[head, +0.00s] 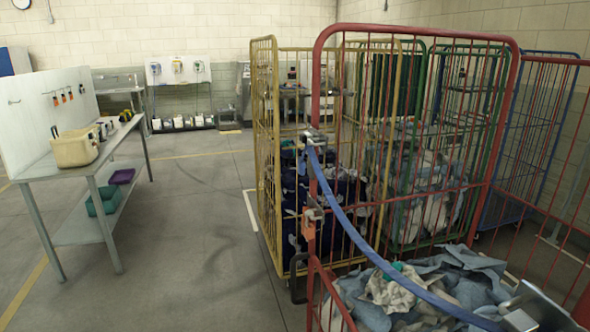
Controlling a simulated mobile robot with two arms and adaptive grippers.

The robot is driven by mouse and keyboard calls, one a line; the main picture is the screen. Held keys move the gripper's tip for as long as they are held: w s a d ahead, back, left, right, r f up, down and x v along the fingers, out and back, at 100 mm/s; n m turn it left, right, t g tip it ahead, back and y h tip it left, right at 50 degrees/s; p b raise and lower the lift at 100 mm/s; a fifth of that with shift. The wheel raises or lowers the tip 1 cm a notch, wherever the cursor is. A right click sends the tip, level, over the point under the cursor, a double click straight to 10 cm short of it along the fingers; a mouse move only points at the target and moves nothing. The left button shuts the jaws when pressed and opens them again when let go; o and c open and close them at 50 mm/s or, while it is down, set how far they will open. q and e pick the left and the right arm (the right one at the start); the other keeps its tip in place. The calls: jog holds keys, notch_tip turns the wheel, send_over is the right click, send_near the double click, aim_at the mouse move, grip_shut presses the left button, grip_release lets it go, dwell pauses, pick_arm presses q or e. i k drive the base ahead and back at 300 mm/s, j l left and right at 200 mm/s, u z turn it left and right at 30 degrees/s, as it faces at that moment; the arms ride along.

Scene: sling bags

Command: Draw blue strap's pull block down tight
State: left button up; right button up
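The blue strap (352,230) hangs from a metal buckle (316,137) at the left upright of the red cage trolley (318,80). It runs slanting down to the right across the cage's open side and leaves the picture at the bottom right. I cannot make out its pull block with certainty. A grey metal shape, seemingly my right gripper (540,308), is cut off at the lower right corner, close to the strap's lower end. Its fingers cannot be told apart, nor whether it touches the strap. My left gripper is not in view.
The red cage holds crumpled blue and white cloths (400,292). An orange latch (309,222) sits on its left upright. A yellow cage (264,150) with dark blue bags stands behind. A workbench (95,165) is at left; the floor (190,240) between is clear.

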aim_at(301, 165)
jog(key=z, duration=1.95)
jog(key=u, duration=1.95)
jog(key=i+j+u, duration=0.1)
jog(key=u, duration=0.2)
jog(key=i+u, duration=0.25)
